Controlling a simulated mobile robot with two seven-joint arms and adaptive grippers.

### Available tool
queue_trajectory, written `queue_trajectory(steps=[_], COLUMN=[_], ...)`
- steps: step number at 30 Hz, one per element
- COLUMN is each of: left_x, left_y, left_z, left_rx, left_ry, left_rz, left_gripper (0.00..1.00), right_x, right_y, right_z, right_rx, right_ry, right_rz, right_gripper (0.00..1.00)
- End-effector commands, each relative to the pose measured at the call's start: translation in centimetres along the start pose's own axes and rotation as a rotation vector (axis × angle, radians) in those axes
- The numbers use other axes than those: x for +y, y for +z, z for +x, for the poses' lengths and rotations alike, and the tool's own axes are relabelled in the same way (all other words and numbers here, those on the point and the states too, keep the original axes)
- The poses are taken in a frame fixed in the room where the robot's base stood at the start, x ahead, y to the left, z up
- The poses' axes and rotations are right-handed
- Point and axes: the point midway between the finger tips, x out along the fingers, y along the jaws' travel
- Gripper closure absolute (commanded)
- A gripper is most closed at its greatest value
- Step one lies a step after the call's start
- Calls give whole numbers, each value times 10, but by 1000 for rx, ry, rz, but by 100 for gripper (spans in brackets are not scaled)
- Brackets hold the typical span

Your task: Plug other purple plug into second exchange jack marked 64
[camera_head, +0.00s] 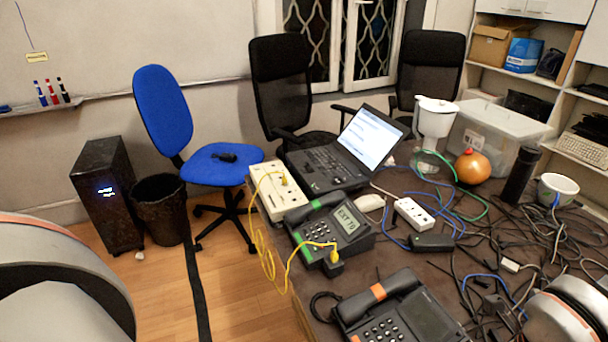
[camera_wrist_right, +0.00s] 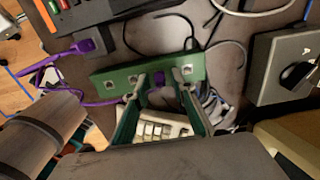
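My right gripper (camera_wrist_right: 161,78) is at a green jack box (camera_wrist_right: 107,76) in the right wrist view. Its fingers look apart, with a purple plug (camera_wrist_right: 158,78) between the tips at the box; contact with the plug is unclear. Small pale jacks show along the box. Another purple plug (camera_wrist_right: 88,46) is at a dark block beside a phone (camera_wrist_right: 85,14), with a purple cord running left. I can read no 64 marking. In the head view neither gripper shows, and I see no purple plug there.
The head view shows a cream jack box (camera_head: 271,203) with a yellow cord to a phone marked EXT 70 (camera_head: 332,229), plus a laptop (camera_head: 335,154) and tangled black cables (camera_head: 490,245). In the wrist view a grey box (camera_wrist_right: 285,68) with a black knob stands right.

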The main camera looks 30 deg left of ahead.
Motion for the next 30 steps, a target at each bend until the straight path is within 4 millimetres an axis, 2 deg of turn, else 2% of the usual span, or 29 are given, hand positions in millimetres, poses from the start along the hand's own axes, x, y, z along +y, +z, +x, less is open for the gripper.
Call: queue_trajectory(steps=[1, 2, 3, 14, 30], left_x=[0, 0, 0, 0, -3], left_y=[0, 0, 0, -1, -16], left_z=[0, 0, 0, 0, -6], left_rx=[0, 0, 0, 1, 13], left_ry=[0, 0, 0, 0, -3], left_rz=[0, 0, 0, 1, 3], left_gripper=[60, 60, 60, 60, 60], right_x=[0, 0, 0, 0, 0], right_y=[0, 0, 0, 0, 0], right_z=[0, 0, 0, -1, -20], right_rx=[0, 0, 0, 0, -1], right_ry=[0, 0, 0, -1, -2], right_rz=[0, 0, 0, 0, 0], right_gripper=[89, 97, 100, 100, 100])
